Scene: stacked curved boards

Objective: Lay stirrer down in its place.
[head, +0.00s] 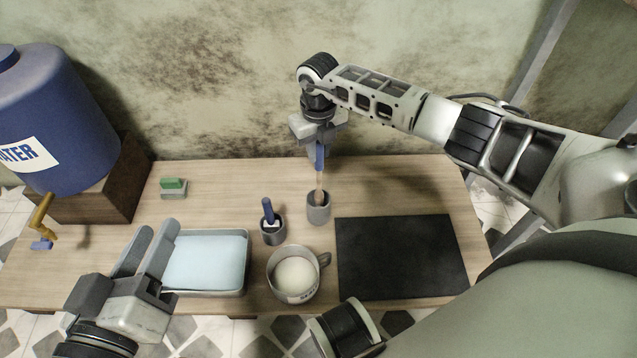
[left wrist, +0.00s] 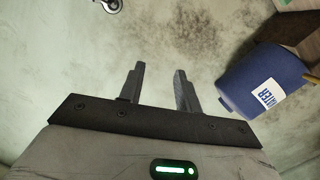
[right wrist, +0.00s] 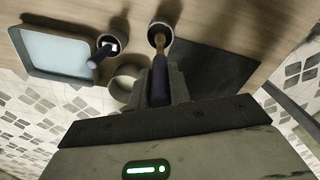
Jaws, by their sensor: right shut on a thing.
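The stirrer (head: 320,157), with a blue handle and a brown lower end, is held upright in my right gripper (head: 319,147). Its lower end is at the mouth of a grey cup (head: 318,211); how deep it reaches I cannot tell. In the right wrist view the blue handle (right wrist: 160,82) runs out from between the fingers and the brown end overlaps the cup opening (right wrist: 153,27). My left gripper (head: 150,236) is open and empty, raised at the front left. The left wrist view shows its fingers apart (left wrist: 160,72).
A second grey cup (head: 273,236) holds another blue-handled tool (head: 268,210). A mug of white liquid (head: 296,278), a tray with a pale blue surface (head: 205,292), a black mat (head: 400,257), a green-topped block (head: 173,187) and a blue water barrel (head: 60,115) stand around. The back right tabletop is clear.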

